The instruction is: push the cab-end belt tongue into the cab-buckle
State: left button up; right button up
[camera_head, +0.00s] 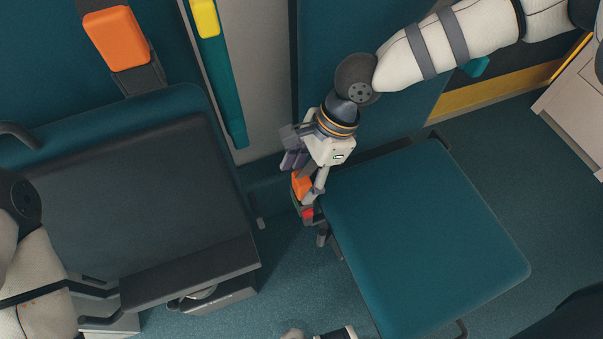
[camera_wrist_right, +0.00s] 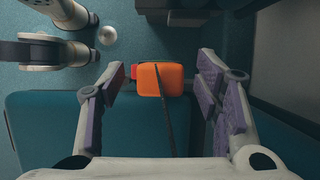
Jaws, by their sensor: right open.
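The orange block, apparently the belt tongue's grip, also shows in the head view (camera_head: 301,184). A thin dark strap runs along it. A red part (camera_head: 308,213), apparently the buckle's button, lies right by the block and peeks out beside it in the wrist view (camera_wrist_right: 133,70). Whether the tongue is in the buckle is hidden. My left gripper is not seen.
The teal seat (camera_head: 425,235) is just right of the buckle. A dark grey padded seat or panel (camera_head: 130,210) is at left. An orange block (camera_head: 117,38) and a yellow block (camera_head: 205,18) are at the upper left. Open floor (camera_head: 290,270) lies between the seats.

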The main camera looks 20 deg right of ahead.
jog(key=v, duration=1.1)
jog(key=shift+r, duration=0.35)
jog(key=shift+d, duration=0.1)
